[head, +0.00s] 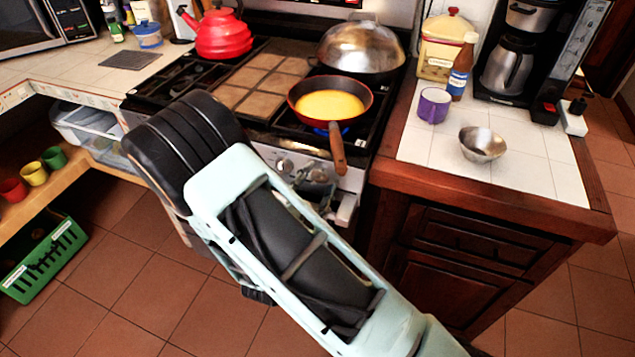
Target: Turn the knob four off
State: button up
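The stove (378,145) stands at the back, with its front panel partly hidden by my arm. Two round silver knobs show on the panel, one (285,165) right beside my arm and another (319,174) farther right. I cannot tell which of them is knob four, and any knobs farther left are hidden behind my arm. A blue glow (320,132) shows under the red frying pan (357,109), which sits on the front right burner.
The pan's wooden handle (338,152) sticks out over the panel above the knobs. A domed lid (360,48) and red kettle (221,33) stand behind. The right counter holds a purple mug (434,105) and metal bowl (482,144). A green crate (45,260) is at left.

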jog(key=c, duration=1.1)
jog(key=shift+o, duration=0.2)
